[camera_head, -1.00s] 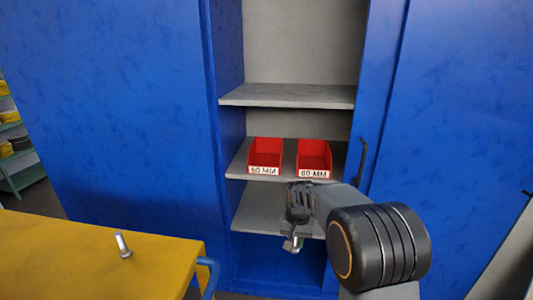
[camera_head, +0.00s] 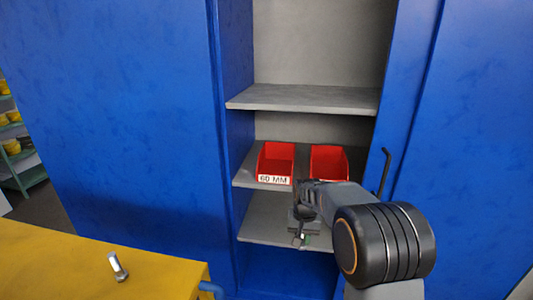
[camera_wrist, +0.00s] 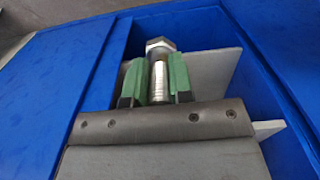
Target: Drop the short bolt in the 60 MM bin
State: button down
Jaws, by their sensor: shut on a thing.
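My gripper (camera_head: 299,236) is in front of the open cabinet, below the level of the bin shelf. In the wrist view its green jaws (camera_wrist: 160,80) are shut on a silver hex-head bolt (camera_wrist: 159,70), with the head beyond the fingertips. The red bin labelled 60 MM (camera_head: 275,163) sits on the middle shelf, up and to the left of my gripper. I cannot compare the two bolts' lengths reliably.
A second red bin (camera_head: 329,161) stands to the right on the same shelf, its label hidden by my arm. Grey shelves lie above (camera_head: 300,98) and below (camera_head: 258,222). A dark door handle (camera_head: 386,172) juts out at the right. The yellow table (camera_head: 60,265) fills the lower left.

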jog(key=s+f+n, duration=0.1)
jog(key=s+f, duration=0.2)
jog(key=f, duration=0.6)
jog(key=s+f+n, duration=0.1)
jog(key=s+f, duration=0.3)
jog(key=f, duration=0.5)
jog(key=shift+f+n, duration=0.4)
